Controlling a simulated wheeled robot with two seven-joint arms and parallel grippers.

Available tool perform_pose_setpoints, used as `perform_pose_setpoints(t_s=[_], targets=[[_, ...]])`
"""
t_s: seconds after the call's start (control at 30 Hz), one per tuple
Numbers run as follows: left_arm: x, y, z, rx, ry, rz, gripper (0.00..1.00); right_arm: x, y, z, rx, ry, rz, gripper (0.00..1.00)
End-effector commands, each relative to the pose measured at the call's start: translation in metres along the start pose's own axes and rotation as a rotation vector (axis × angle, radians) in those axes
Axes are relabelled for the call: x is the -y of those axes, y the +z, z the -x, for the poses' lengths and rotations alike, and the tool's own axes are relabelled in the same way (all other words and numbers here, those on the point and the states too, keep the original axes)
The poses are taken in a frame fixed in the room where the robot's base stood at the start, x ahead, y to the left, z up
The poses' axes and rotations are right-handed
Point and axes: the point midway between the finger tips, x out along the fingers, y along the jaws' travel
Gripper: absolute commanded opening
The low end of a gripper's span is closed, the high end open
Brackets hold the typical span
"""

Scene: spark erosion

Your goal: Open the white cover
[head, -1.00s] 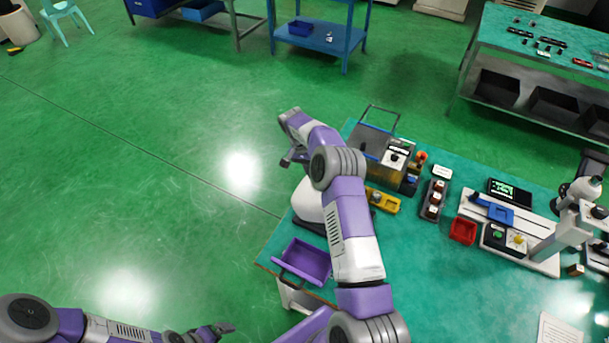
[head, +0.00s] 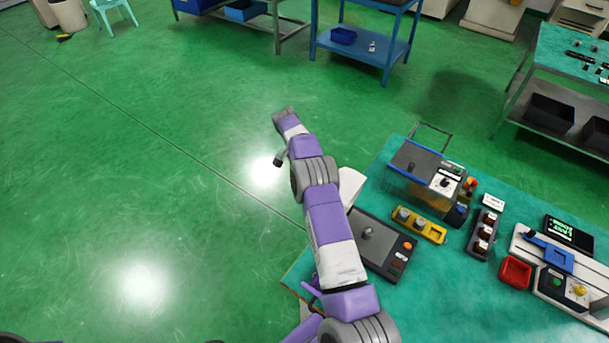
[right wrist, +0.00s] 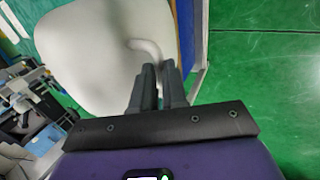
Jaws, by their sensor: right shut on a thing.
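The white cover (right wrist: 95,45) fills much of the upper left of the right wrist view, with its curved white handle (right wrist: 146,46) in front of my fingertips. My right gripper (right wrist: 159,75) is shut on the handle; the exact contact is partly hidden by the fingers. In the head view only a pale part of the cover (head: 350,184) shows behind my right arm, tilted up beside the dark device base (head: 352,222). The base lies uncovered, with a grey round fitting (head: 368,233) on its top plate. My left gripper is out of the picture.
Open green floor lies left of the table.

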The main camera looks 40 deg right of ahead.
Motion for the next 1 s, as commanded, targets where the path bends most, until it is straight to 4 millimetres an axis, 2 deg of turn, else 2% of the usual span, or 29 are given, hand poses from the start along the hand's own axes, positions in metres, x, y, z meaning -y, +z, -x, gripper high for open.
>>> perform_pose_setpoints(t_s=[0.03, 0.13, 0.63, 0.67, 0.8, 1.0], targets=[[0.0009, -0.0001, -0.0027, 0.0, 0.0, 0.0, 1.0, -0.0009, -0.0017, -0.0072, 0.008, 0.007, -0.01, 0.0], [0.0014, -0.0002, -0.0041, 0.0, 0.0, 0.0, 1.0, -0.0016, -0.0037, -0.0101, 0.013, 0.007, -0.017, 0.0], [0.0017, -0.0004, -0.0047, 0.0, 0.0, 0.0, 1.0, -0.0018, -0.0044, -0.0119, 0.017, 0.009, -0.021, 0.0], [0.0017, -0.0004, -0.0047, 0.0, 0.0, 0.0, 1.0, -0.0018, -0.0044, -0.012, 0.017, 0.009, -0.021, 0.15], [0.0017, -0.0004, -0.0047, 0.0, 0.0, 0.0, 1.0, -0.0018, -0.0047, -0.0112, 0.015, 0.008, -0.02, 0.37], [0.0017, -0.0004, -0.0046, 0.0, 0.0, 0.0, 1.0, -0.0017, -0.0051, -0.0099, 0.013, 0.005, -0.019, 0.38]])
